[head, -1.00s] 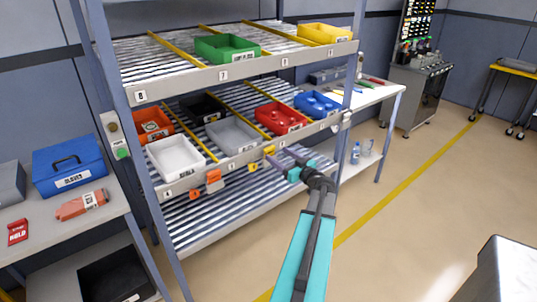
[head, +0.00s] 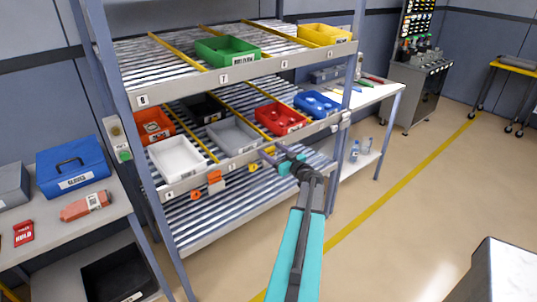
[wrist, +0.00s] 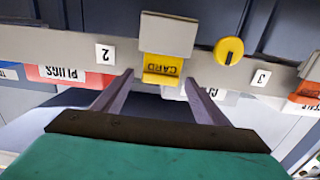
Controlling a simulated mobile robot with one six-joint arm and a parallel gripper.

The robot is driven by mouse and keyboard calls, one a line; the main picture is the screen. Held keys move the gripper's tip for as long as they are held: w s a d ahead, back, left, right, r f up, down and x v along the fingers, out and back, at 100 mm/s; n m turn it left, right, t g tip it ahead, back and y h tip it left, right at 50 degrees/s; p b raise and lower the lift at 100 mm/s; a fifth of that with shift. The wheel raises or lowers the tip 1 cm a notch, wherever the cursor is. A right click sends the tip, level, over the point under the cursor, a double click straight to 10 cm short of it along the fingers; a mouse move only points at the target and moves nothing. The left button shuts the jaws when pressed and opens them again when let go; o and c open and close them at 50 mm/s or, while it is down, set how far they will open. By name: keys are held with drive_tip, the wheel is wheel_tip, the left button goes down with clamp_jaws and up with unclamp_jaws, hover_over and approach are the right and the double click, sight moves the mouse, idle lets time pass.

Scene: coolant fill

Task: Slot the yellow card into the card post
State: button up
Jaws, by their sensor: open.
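The yellow card (wrist: 162,70), marked CARD, hangs below a pale grey holder (wrist: 167,35) on the shelf's front rail in the wrist view, upside down there. My gripper (wrist: 160,84) is open and empty, its fingers on either side of the card's line and apart from it. In the head view, my gripper (head: 268,156) is at the middle rail and largely hides the card. A grey box with a green tag (head: 124,155) is on the rack's left upright; I cannot tell whether it is the card post.
A yellow knob (wrist: 229,50) sits beside the card. An orange tag (head: 214,177) and orange knob (head: 196,195) are further left on the rail. Bins, including a red one (head: 281,119) and a white one (head: 177,158), fill the middle shelf.

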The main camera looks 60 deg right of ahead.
idle(0.3)
drive_tip(key=c, duration=1.4)
drive_tip(key=shift+r, duration=0.1)
drive_tip(key=shift+r+b, duration=1.45)
drive_tip(key=shift+r, duration=3.45)
